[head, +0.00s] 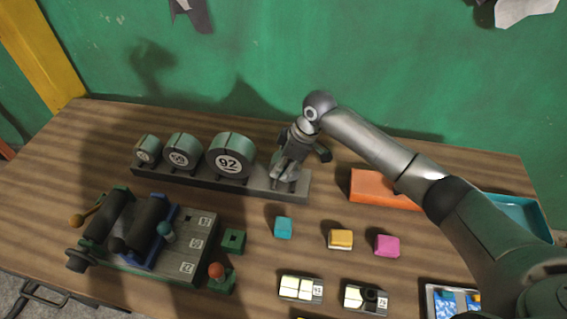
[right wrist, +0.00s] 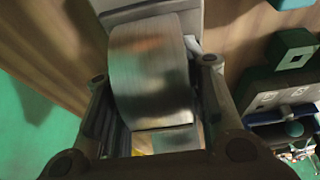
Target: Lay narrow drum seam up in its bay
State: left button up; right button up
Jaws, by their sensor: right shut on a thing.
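My right gripper (head: 285,178) is at the right end of a long grey rack (head: 190,180). It is shut on a grey metal drum (right wrist: 150,65), which fills the space between the fingers in the right wrist view. A dark line crosses the drum near its lower edge there; I cannot tell if it is the seam. In the head view the gripper mostly hides this drum. Left of it on the rack stand the drum marked 92 (head: 231,156), a smaller drum marked 59 (head: 182,152), and the smallest drum (head: 147,150). My left gripper is not in view.
A roller device with knobs and numbered plates (head: 190,254) stands front left, beside a green block (head: 233,241). Cyan (head: 283,228), yellow (head: 340,239) and magenta (head: 387,245) blocks lie in front.

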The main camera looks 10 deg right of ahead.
jog(key=shift+f, duration=0.2)
jog(key=o, duration=1.2)
jog(key=v, duration=1.2)
jog(key=shift+d, duration=0.1)
jog(key=shift+f, duration=0.1)
